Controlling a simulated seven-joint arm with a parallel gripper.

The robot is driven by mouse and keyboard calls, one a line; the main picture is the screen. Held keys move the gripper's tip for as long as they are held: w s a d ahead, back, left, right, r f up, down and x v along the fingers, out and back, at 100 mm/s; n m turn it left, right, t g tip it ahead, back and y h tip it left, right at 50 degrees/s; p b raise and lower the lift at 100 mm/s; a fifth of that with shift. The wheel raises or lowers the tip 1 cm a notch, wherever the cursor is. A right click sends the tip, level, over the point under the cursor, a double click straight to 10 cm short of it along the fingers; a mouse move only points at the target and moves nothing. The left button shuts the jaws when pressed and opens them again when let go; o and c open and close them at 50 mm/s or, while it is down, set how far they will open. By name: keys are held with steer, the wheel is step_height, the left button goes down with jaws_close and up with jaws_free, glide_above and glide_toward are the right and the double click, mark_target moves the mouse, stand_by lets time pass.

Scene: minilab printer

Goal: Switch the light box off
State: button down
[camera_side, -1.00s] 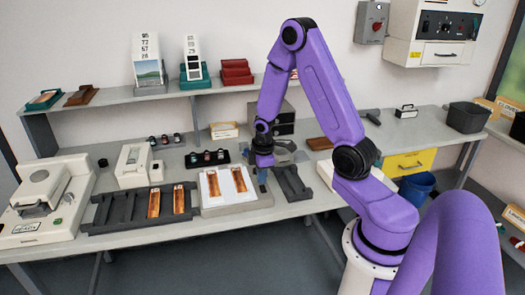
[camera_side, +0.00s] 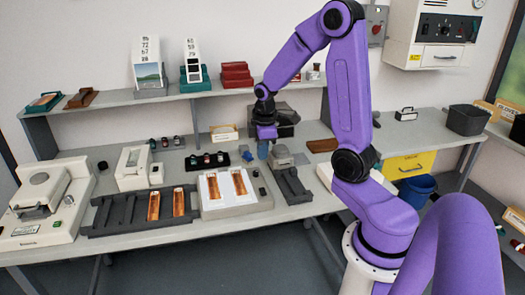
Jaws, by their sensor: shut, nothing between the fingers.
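The light box (camera_side: 230,208) is a pale, low box on the bench with a white top panel. Two orange-brown film strips (camera_side: 213,188) lie on that panel. A small dark part (camera_side: 263,191) shows at the box's right edge; it looks like the switch, but its position is too small to tell. Whether the panel is lit is not clear. My gripper (camera_side: 263,152) is shut and empty, pointing down above the bench, behind and to the right of the light box and apart from it.
A dark rack (camera_side: 110,222) with film strips lies left of the light box. A dark tray with small bottles (camera_side: 207,160) stands behind it. A grey device on a dark base (camera_side: 290,180) is close on the right. A shelf (camera_side: 150,97) runs along the wall behind.

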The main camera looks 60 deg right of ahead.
mark_target(262, 189)
steer(key=shift+d+r, duration=0.1)
steer(key=shift+d, duration=0.1)
stand_by(0.3)
steer(key=f, duration=0.4)
steer(key=w+f, duration=0.1)
steer(key=f, duration=0.4)
steer(key=d+f, duration=0.1)
steer(key=f, duration=0.4)
steer(key=shift+w+d, duration=0.1)
steer(key=shift+w, duration=0.1)
steer(key=shift+d+f, duration=0.1)
steer(key=shift+f, duration=0.3)
